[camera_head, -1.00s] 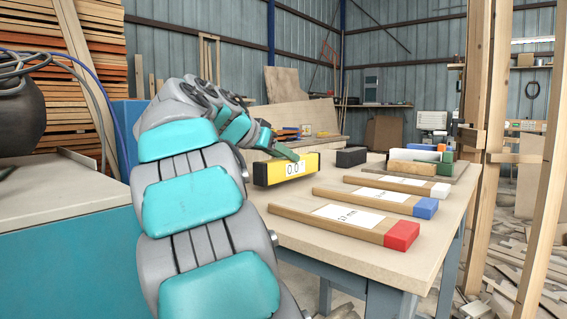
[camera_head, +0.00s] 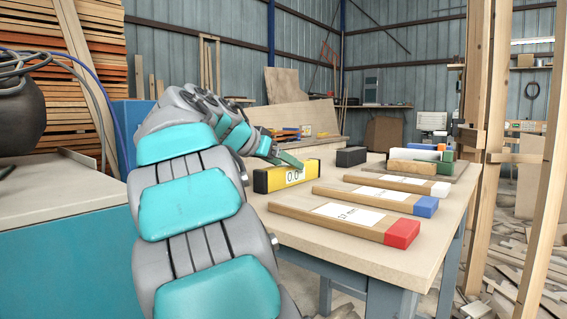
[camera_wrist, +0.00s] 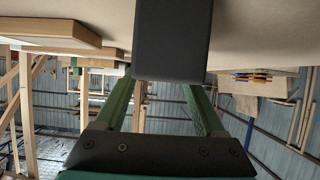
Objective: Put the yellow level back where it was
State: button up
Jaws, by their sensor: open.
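The yellow level (camera_head: 273,179), with black ends and a white 0.0 display, appears to rest on the table (camera_head: 350,248) near its left edge in the head view. My gripper (camera_head: 291,161) is right behind and above it, with green fingers partly hidden by the level. In the wrist view, which is upside down, the fingers (camera_wrist: 160,92) stand apart. A dark block face, likely the level's black end (camera_wrist: 172,40), sits between them and hides the fingertips. Contact between fingers and level cannot be told.
Wooden bars with red (camera_head: 402,233), blue (camera_head: 426,207) and white (camera_head: 441,189) ends lie to the right of the level. A black block (camera_head: 351,157) stands beyond it. A tray (camera_head: 455,172) with several coloured blocks is at the back right.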

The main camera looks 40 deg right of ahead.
jog(key=shift+r, duration=0.15)
jog(key=shift+a+r, duration=0.15)
jog(key=v, duration=1.1)
jog(key=shift+a, duration=0.3)
jog(key=shift+s+r, duration=0.1)
jog(key=shift+s, duration=0.05)
